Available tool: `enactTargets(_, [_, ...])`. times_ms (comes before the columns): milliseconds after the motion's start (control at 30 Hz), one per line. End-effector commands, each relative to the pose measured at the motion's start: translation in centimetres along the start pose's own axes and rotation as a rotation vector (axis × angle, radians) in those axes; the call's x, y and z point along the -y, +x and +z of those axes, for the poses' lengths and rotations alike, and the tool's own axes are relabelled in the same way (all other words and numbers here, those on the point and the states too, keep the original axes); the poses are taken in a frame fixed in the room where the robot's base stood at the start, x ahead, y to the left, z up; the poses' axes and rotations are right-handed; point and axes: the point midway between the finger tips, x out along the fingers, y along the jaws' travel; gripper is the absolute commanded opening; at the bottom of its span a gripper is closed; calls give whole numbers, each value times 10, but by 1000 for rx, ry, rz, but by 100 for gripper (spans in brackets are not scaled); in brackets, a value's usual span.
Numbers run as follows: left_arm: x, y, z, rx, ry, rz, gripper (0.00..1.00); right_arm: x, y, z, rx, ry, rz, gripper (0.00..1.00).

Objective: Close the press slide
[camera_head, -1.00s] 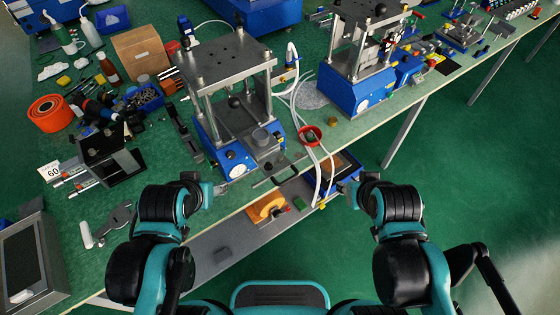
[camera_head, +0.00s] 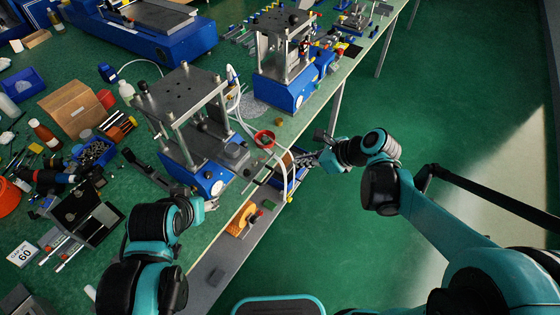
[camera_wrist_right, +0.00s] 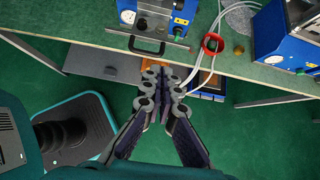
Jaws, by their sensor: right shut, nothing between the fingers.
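The near press (camera_head: 185,130) has a steel top plate on columns and a blue base. Its slide (camera_head: 232,155), a grey plate with a block on it, sticks out at the front. The slide's black bar handle (camera_wrist_right: 147,50) shows near the bench edge in the right wrist view. My right gripper (camera_head: 318,152) is off the bench's front edge, right of the slide. In the wrist view its fingers (camera_wrist_right: 164,76) are together and empty, apart from the handle. My left gripper (camera_head: 208,205) is by the bench edge in front of the press, its fingers mostly hidden.
A red cup (camera_head: 264,139) and white hoses stand right of the slide. A second press (camera_head: 285,75) stands farther back. A lower shelf (camera_head: 222,255) under the edge holds an orange part (camera_head: 241,219). Open floor lies to the right.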

Motion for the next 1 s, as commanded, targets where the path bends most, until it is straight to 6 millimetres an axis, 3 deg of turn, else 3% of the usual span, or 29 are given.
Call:
enactTargets(167, [0,6,5,0,0,0,53,0,20,-1,2,9,3,0])
enactTargets(567, [0,28,20,0,0,0,53,-1,104,-1,2,6,3,0])
enactTargets(800, [0,30,21,0,0,0,53,0,123,23,1,6,1,0])
enactTargets(1000, [0,30,22,0,0,0,53,0,128,28,1,7,0,0])
